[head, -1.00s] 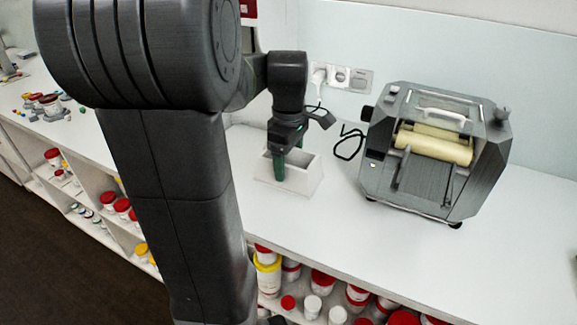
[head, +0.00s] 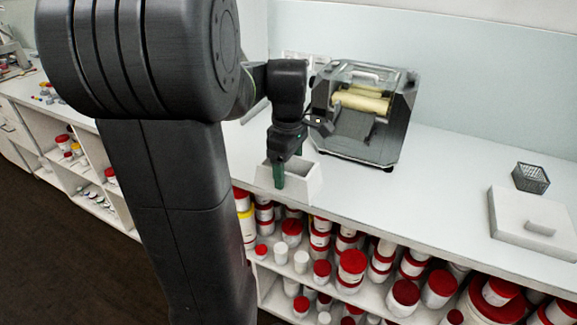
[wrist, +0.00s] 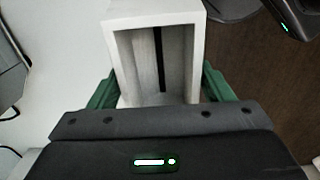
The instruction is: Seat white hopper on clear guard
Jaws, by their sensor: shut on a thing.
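The white hopper (head: 303,184) is an open-topped white box, held at the counter's front edge in the head view. My gripper (head: 284,172) is shut on it. In the wrist view the hopper (wrist: 122,50) lies between my green fingers, one at each side, and I look into its hollow with a dark slot. The clear guard (head: 345,76) is a see-through cover with a handle on top of the grey mill (head: 390,135), over cream rollers (head: 362,101). The hopper is in front of and left of the mill, apart from it. My wrist hides part of the mill's left side.
The white counter (head: 440,180) is clear right of the mill. A dark mesh basket (head: 530,178) and a white slab with a handle (head: 515,222) are at the far right. Shelves below hold several red-lidded tubs (head: 352,262). Dark floor lies in front.

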